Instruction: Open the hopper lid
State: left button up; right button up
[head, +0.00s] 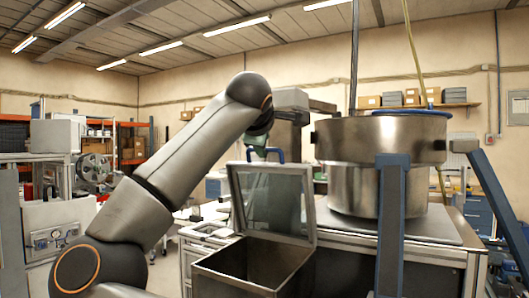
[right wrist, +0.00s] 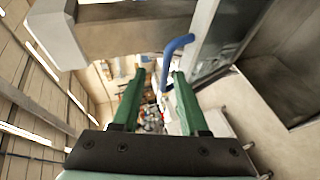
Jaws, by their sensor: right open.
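The hopper (head: 252,264) is an open-topped metal box at the lower middle of the head view. Its lid (head: 308,205), a pale frame with a clear pane, stands upright at the box's far side, so the hopper is open. A blue handle (head: 281,155) sits at the lid's top edge; it also shows in the right wrist view (right wrist: 176,47). My right gripper (head: 257,147) is at the lid's top edge beside the handle. In the right wrist view its green fingers (right wrist: 159,75) are apart, with the handle near their tips. I cannot tell whether they touch. My left gripper is out of view.
A large steel drum (head: 350,180) stands on the bench to the right of the lid. A blue-grey post (head: 391,225) rises in front of it. A work table and shelving stand behind, at the left.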

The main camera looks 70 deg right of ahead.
jog(key=v, duration=0.8)
jog(key=shift+b, duration=0.4)
jog(key=shift+r, duration=0.1)
